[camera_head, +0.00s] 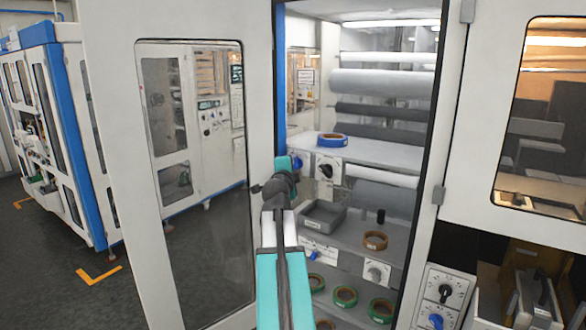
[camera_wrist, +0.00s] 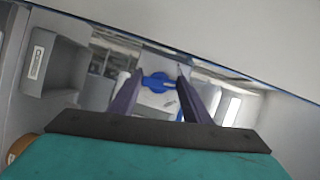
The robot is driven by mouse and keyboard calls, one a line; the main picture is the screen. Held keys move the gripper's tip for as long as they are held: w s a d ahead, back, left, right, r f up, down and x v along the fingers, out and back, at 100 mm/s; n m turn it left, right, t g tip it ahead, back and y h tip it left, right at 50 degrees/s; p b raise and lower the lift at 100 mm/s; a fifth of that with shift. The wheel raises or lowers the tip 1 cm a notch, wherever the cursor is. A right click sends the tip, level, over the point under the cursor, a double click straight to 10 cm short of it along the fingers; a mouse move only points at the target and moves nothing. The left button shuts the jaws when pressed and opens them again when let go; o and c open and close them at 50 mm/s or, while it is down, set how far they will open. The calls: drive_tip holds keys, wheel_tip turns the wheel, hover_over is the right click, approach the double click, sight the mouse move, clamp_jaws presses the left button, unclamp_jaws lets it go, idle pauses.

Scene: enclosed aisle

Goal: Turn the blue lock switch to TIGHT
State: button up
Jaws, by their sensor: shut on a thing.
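The blue lock switch (camera_wrist: 158,81) sits on a white plate between my two finger ends in the wrist view. My gripper (camera_wrist: 160,73) is shut on it, with one dark finger on each side. The switch's TIGHT marking cannot be read in either view.
A white shelf (camera_head: 375,153) with a blue ring (camera_head: 332,140) and a black knob (camera_head: 326,171) lies right of my gripper. Below are a grey tray (camera_head: 323,217) and several rings. A windowed door (camera_head: 195,250) stands left; another blue knob (camera_head: 313,255) is lower.

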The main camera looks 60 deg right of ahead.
drive_tip(key=shift+r+n+g+y, duration=0.1)
drive_tip(key=shift+n+g+y, duration=0.45)
drive_tip(key=shift+n, duration=0.85)
drive_tip(key=shift+n+g+y, duration=0.35)
drive_tip(key=shift+n+g, duration=0.3)
drive_tip(key=shift+n, duration=0.75)
drive_tip(key=o, duration=1)
drive_tip(key=shift+o, duration=0.4)
drive_tip(key=shift+a, duration=0.15)
drive_tip(key=b+v, duration=0.4)
drive_tip(key=v, duration=0.9)
drive_tip(key=shift+a, duration=0.25)
drive_tip(key=shift+r, duration=0.1)
